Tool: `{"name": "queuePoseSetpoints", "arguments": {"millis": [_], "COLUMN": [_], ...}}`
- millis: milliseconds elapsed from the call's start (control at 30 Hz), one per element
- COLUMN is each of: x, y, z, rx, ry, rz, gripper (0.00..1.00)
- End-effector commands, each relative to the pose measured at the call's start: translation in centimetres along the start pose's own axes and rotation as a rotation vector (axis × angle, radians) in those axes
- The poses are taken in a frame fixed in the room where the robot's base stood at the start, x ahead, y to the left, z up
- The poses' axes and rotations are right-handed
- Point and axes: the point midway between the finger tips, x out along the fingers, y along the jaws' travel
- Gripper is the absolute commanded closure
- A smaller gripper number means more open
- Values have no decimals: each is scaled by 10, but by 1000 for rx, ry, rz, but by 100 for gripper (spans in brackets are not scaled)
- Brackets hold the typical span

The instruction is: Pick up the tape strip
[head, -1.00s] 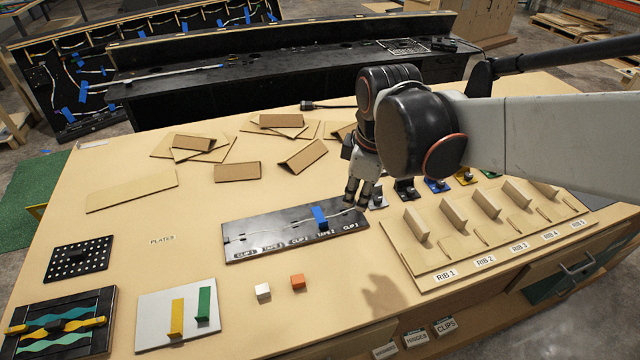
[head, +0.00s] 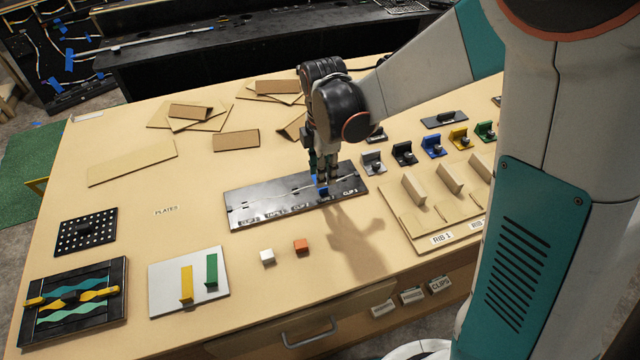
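The blue tape strip (head: 323,191) is at the right part of the black labelled board (head: 262,213), over the "TAPE 2" slot. It is partly hidden by my gripper (head: 323,180). My gripper points down at the strip from above, with its fingertips right at it. Blue shows below the fingers and at their left side. The fingers are small and overlap the strip, so I cannot tell whether they are closed on it or only around it. A thin pale strand runs along the board and passes behind the fingers.
Coloured clips (head: 433,146) stand in a row right of the board. The rib tray (head: 425,236) is at the right. A white cube (head: 267,256) and an orange cube (head: 301,245) lie in front of the board. Wooden plates (head: 236,141) lie behind it.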

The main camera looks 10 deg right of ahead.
Motion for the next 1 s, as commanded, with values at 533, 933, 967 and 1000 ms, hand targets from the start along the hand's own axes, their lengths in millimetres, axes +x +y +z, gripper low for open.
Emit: {"name": "queuePoseSetpoints", "arguments": {"millis": [533, 933, 967, 1000], "x": [52, 66, 65, 65], "y": [8, 8, 8, 8], "z": [-6, -6, -6, -6], "rx": [1, 2, 1, 1], "ry": [0, 0, 0, 0], "rz": [0, 0, 0, 0], "gripper": [72, 81, 85, 91]}}
